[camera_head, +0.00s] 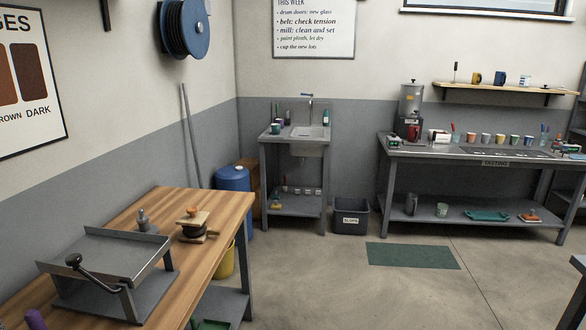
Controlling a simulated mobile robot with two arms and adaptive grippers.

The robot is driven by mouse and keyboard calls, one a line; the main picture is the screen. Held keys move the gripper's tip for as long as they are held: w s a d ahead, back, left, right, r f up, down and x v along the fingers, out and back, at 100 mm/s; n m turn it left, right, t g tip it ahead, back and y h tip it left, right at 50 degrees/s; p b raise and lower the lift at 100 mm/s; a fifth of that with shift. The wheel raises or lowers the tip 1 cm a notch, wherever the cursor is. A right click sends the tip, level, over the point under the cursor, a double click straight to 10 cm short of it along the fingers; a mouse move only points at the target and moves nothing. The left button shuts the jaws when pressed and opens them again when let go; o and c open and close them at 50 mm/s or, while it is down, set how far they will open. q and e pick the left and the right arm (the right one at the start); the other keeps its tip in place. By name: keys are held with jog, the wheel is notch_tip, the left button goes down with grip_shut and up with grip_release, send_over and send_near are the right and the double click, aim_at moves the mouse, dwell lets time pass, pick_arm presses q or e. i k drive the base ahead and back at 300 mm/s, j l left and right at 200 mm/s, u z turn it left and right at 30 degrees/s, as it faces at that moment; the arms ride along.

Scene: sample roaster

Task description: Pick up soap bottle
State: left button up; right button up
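A grey metal sink stand (268,138) with a basin and tap stands against the back wall, left of centre. Small bottles stand on its top, left of the basin: a slim dark one (278,115) and a second one beside it (287,117). They are too small to tell which is the soap bottle. Neither of my grippers is in view.
A wooden workbench (226,207) with a metal tray device (108,252) fills the lower left. A blue barrel (232,179) stands left of the sink, a dark bin (350,217) right of it. A long tasting table (398,151) is at right. Open floor with a green mat (412,255) lies before them.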

aim_at(326, 117)
jog(key=i+l+z, duration=0.35)
jog(key=i, duration=0.5)
jog(key=i+z, duration=0.4)
jog(key=i, duration=2.45)
